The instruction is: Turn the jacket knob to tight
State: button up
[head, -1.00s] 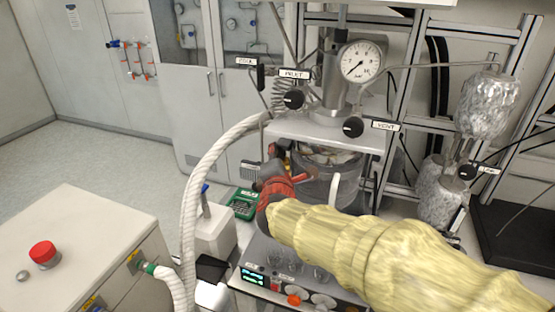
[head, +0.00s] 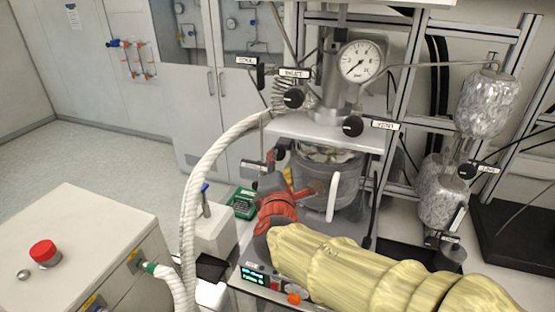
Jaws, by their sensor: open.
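The metal reactor vessel (head: 345,182) stands under the grey reactor head, with a white handle on its front. A small dark knob or fitting (head: 278,154) with a white label (head: 253,165) sticks out at the vessel's left; its label is too small to read, so I cannot tell surely that it is the jacket knob. My yellow-sleeved arm reaches in from the lower right. The fingertips are partly hidden, and I cannot tell whether they touch the fitting.
Black knobs labelled INLET (head: 293,98) and VENT (head: 353,126) sit above, near the pressure gauge (head: 361,61). A thick white hose (head: 205,165) arches at left. A green box (head: 243,203) and a controller with a lit display (head: 255,275) are nearby.

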jog(key=s, duration=0.5)
jog(key=shift+r, duration=0.4)
